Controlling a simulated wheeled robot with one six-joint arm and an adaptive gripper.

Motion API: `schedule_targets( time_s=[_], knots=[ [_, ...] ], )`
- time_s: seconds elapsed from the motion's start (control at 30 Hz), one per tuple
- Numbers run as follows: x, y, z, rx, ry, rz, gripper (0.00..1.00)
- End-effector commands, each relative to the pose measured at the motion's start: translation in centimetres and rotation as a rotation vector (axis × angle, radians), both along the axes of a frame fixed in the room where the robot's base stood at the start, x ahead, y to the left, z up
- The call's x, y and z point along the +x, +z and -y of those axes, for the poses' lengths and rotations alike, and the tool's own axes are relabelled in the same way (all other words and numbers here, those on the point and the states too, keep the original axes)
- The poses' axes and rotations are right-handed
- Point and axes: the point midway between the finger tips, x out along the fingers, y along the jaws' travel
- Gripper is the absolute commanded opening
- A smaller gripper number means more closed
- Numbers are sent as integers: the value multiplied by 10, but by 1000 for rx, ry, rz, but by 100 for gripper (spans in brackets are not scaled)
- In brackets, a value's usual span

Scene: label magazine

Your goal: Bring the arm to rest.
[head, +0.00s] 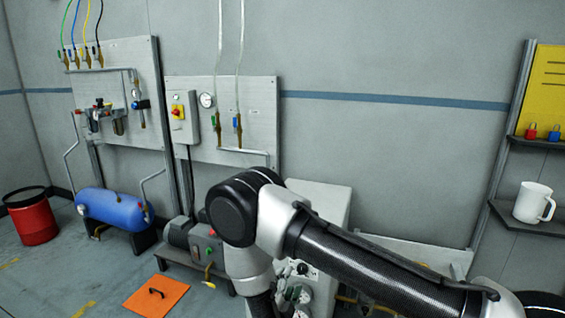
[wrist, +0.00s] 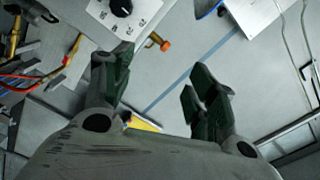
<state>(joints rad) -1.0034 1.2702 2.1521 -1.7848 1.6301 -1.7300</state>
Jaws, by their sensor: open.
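My gripper (wrist: 162,75) shows in the wrist view with its two dark green-grey fingers spread apart. Nothing is between the fingertips. In the head view my arm (head: 360,262) crosses the lower right. It rises to a dark round elbow joint (head: 234,212) near the middle and then bends down out of the frame. I cannot make out the gripper clearly in the head view.
A white cabinet (head: 325,200) stands behind my arm. A grey motor unit (head: 203,243), a blue tank (head: 113,208) and a red bin (head: 32,217) stand left of it. An orange mat (head: 150,304) lies on the floor. A white mug (head: 532,203) stands on a right shelf.

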Motion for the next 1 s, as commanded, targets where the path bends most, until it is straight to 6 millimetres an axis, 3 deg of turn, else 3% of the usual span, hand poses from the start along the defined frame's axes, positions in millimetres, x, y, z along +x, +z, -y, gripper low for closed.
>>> schedule_targets(
  time_s=[0.17, 0.33, 0.57, 0.77, 1.0],
  knots=[
    [0, -4, 3, 105, -15, 22, 58],
    [-3, -9, 19, 227, -80, 52, 58],
    [-21, -13, 75, 454, -291, 165, 58],
    [-40, 26, 126, 761, -576, 416, 58],
    [-68, 94, 184, 1141, -976, 861, 58]
  ],
)
